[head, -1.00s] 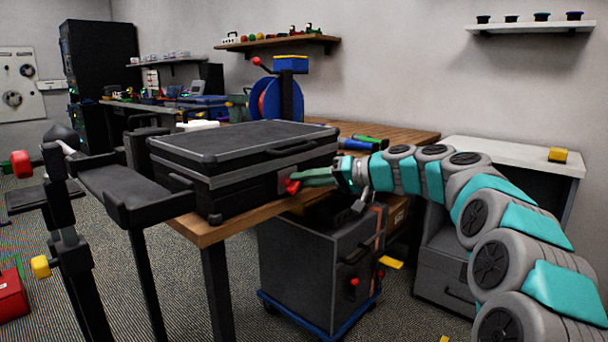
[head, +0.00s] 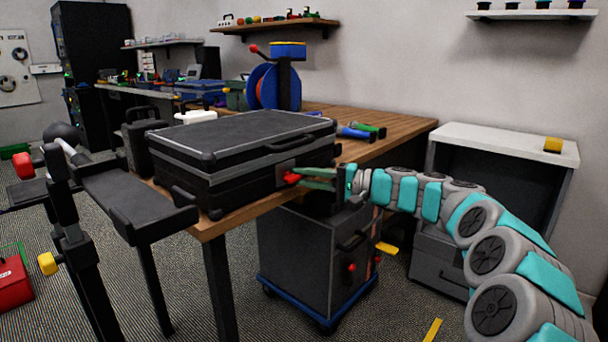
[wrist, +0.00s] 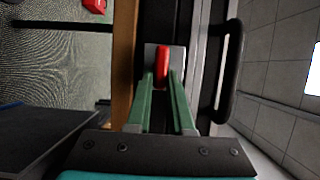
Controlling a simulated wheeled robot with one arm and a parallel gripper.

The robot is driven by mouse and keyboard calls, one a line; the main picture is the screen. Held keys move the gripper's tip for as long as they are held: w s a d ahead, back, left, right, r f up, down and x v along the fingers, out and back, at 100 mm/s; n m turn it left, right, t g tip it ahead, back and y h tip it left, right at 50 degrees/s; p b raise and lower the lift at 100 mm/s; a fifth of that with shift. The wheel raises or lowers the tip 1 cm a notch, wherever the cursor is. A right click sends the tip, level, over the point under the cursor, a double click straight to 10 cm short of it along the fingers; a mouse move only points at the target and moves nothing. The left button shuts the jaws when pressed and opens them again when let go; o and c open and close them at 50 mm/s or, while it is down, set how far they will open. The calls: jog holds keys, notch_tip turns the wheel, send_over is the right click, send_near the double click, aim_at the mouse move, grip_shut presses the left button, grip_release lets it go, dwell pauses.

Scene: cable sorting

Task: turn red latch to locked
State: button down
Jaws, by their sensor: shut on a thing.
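The red latch (wrist: 162,62) sits on a pale metal plate on the side of the black case. In the head view the red latch (head: 291,178) shows at the case's right side, at the tips of my gripper. The black case (head: 240,140) lies closed on the wooden workbench (head: 215,230). My gripper (wrist: 162,82) has green fingers that close on the latch, one on each side. In the wrist view the latch lies along the line of the fingers. Its near end is partly hidden between the fingertips.
A dark wheeled cabinet (head: 310,255) stands below the bench at the case's right. A black handle (wrist: 230,70) juts out beside the latch in the wrist view. Screwdriver-like tools (head: 360,132) lie behind the case. A white-topped cabinet (head: 505,143) stands at the right.

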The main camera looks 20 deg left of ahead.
jog(key=shift+f, duration=0.1)
dwell(0.3)
jog(key=c, duration=0.8)
grip_release()
jog(key=shift+d, duration=0.1)
jog(key=d, duration=0.7)
jog(key=shift+d+b, duration=0.3)
jog(key=shift+b, duration=0.05)
